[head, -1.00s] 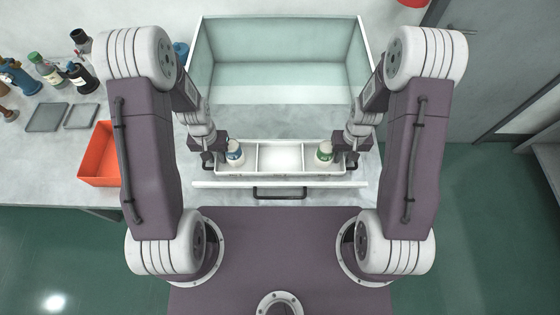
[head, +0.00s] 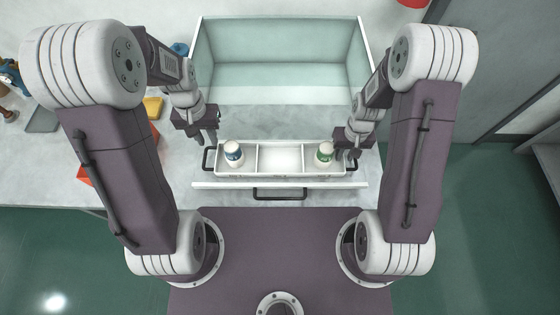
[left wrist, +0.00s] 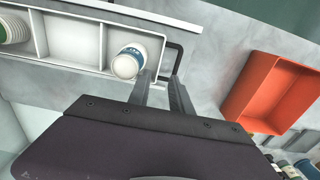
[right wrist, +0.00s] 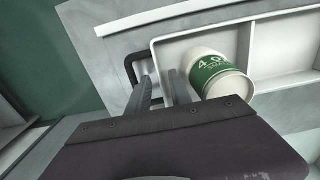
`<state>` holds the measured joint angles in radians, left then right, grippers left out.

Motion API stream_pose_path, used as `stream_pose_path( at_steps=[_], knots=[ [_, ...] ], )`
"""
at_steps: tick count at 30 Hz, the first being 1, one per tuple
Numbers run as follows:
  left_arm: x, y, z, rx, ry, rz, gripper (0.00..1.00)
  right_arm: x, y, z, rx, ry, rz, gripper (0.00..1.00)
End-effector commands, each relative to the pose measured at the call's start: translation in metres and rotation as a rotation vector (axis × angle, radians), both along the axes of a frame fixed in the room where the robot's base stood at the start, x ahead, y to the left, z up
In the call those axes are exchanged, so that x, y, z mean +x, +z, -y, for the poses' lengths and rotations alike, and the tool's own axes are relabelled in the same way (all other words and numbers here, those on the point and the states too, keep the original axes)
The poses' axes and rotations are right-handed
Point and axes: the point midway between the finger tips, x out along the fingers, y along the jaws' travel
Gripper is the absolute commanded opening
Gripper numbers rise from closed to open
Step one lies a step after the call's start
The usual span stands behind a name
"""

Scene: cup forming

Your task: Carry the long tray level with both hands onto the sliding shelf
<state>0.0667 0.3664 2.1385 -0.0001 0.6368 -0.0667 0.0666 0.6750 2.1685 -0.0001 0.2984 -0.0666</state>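The long white tray (head: 280,174) has three compartments and a black handle at each end. It rests level on the grey surface of the pulled-out sliding shelf (head: 215,186), behind the shelf's front edge. My left gripper (head: 212,141) is open and empty, above and behind the tray's left handle (left wrist: 174,60). My right gripper (right wrist: 163,88) is open, its fingers close to the right handle (right wrist: 133,66); contact is unclear.
A glass-walled cabinet (head: 280,82) stands behind the tray. An orange bin (left wrist: 272,95) is to the left, mostly hidden by my left arm in the head view. A yellow object (head: 153,107) lies behind it. Bare counter lies between tray and cabinet.

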Motion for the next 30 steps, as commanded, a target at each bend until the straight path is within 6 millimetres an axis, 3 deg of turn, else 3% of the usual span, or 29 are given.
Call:
stream_pose_path(
  at_steps=[6,12,30],
  knots=[
    [0.000,0.000,0.000,0.000,0.000,0.000,0.25,0.002,0.058,0.000,-0.001,0.000,0.009,0.25],
    [0.000,0.000,0.000,0.000,0.000,0.000,0.25,0.001,0.093,0.000,0.000,0.000,0.004,0.25],
    [0.000,0.000,0.000,0.000,0.000,0.000,0.25,0.000,0.101,0.000,0.000,0.000,0.000,0.25]
  ],
)
